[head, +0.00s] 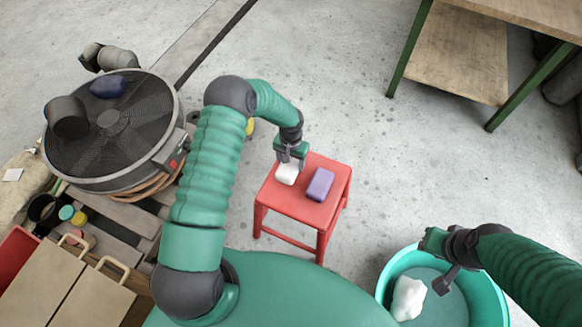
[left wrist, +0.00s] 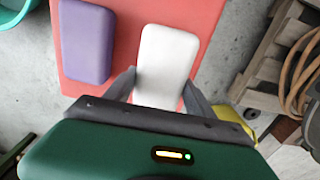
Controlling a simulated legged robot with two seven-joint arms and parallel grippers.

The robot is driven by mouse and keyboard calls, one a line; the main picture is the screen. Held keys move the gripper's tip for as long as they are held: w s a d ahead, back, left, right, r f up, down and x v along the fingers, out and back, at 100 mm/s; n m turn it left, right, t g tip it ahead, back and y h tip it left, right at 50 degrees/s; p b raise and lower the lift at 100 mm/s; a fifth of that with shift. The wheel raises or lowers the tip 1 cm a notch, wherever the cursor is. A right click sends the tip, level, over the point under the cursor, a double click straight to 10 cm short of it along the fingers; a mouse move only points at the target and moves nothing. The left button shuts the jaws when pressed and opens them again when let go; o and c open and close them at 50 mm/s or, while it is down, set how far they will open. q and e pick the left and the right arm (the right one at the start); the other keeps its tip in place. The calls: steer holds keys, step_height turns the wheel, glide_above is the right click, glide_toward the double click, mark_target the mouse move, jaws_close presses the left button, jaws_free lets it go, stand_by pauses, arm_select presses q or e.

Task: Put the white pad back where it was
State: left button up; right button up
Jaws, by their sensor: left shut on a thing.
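The white pad (head: 287,173) is at the left part of the red stool's seat (head: 318,212). My left gripper (head: 288,158) comes down over it and is shut on it. In the left wrist view the white pad (left wrist: 165,62) lies between the two grey fingers (left wrist: 158,90), over the red seat. I cannot tell whether it touches the seat. A purple pad (head: 320,184) lies on the seat to its right, apart from it; it also shows in the left wrist view (left wrist: 87,42). My right gripper (head: 440,262) is over the green tub, and its jaws are unclear.
The green tub (head: 492,300) at lower right holds a white lumpy thing (head: 408,298). A large black fan (head: 110,120) stands on wooden pallet boards at left. A wooden table (head: 455,55) is at upper right. Bare concrete floor surrounds the stool's far side.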

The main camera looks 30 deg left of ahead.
arm_select(q)
steer(key=shift+a+f+b, duration=0.1)
steer(key=shift+f+b, duration=0.2)
steer(key=shift+f, duration=1.25)
steer(key=o, duration=1.3)
step_height(320, 180, up, 12)
steer(key=p, duration=0.2)
steer(key=shift+s+r+p, duration=0.1)
steer(key=shift+r+p, duration=0.05)
steer(key=shift+p, duration=0.25)
step_height(320, 180, up, 9)
steer(key=t, duration=0.1)
glide_above(291, 167)
steer(key=s+d, duration=0.2)
steer(key=s, duration=0.1)
steer(key=shift+m+t, duration=0.3)
steer(key=shift+t, duration=0.5)
steer(key=s+r, duration=0.2)
steer(key=s, duration=0.2)
steer(key=s+d+r, duration=0.1)
steer(key=s+r, duration=0.2)
steer(key=s, duration=0.2)
steer(key=s+d+r, duration=0.1)
steer(key=s+r, duration=0.2)
steer(key=s, duration=0.1)
steer(key=shift+s+d+r, duration=0.15)
steer(key=shift+s+d, duration=0.05)
steer(key=shift+s, duration=0.1)
